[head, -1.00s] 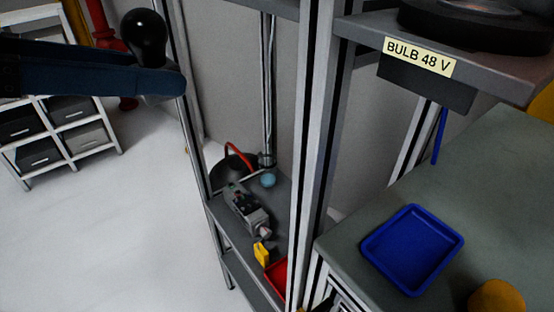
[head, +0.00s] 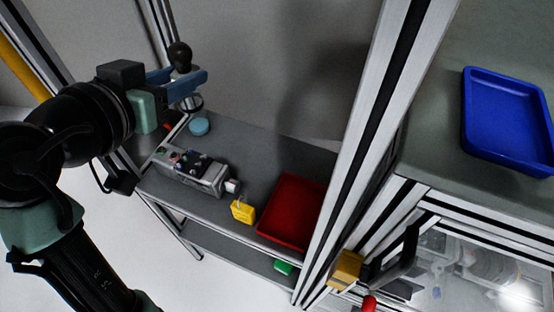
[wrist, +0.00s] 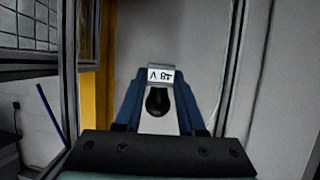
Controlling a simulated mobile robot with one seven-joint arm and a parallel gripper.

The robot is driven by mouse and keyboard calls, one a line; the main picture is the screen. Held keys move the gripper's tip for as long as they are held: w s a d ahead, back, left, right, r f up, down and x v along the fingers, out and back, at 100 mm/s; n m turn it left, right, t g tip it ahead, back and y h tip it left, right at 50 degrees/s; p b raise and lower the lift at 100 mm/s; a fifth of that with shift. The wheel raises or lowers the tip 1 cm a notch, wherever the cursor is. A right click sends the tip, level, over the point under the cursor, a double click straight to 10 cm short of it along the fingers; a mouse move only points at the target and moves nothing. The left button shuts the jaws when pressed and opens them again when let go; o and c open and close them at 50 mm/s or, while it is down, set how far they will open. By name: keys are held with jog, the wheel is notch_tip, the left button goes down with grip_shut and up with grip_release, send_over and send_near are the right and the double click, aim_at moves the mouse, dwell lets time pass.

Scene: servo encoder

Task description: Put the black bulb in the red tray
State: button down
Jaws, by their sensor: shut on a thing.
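The black bulb (head: 180,55) is held upright between the blue fingers of my gripper (head: 188,82) in the head view. In the wrist view the bulb (wrist: 158,101) sits between the fingertips of my gripper (wrist: 158,88), with a white label reading "48 V" at its base. My gripper is shut on it, above the back left of the grey shelf. The red tray (head: 291,212) lies on the shelf to the right of and below my gripper, apart from the bulb. It looks empty; a metal post borders its right side.
A grey device (head: 190,172) with knobs, a yellow padlock-like item (head: 243,211) and a light blue round item (head: 199,126) are on the shelf (head: 255,160). A blue tray (head: 510,120) sits on the right bench. A metal post (head: 370,140) stands between shelf and bench.

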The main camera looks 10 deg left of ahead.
jog(key=w+d+f+b, duration=0.1)
jog(key=d+f+b, duration=0.1)
jog(key=d+f, duration=0.45)
jog(key=w+d+f+b, duration=0.1)
jog(key=d+f+b, duration=0.15)
jog(key=f, duration=0.75)
jog(key=m+h+b, duration=0.1)
jog(key=b, duration=0.3)
send_over(292, 217)
notch_tip(292, 217, down, 18)
jog(key=shift+f, duration=2.25)
jog(key=shift+f+b, duration=0.3)
jog(key=shift+b, duration=0.15)
jog(key=c, duration=0.5)
grip_release()
jog(key=shift+r, duration=0.1)
jog(key=shift+r, duration=0.1)
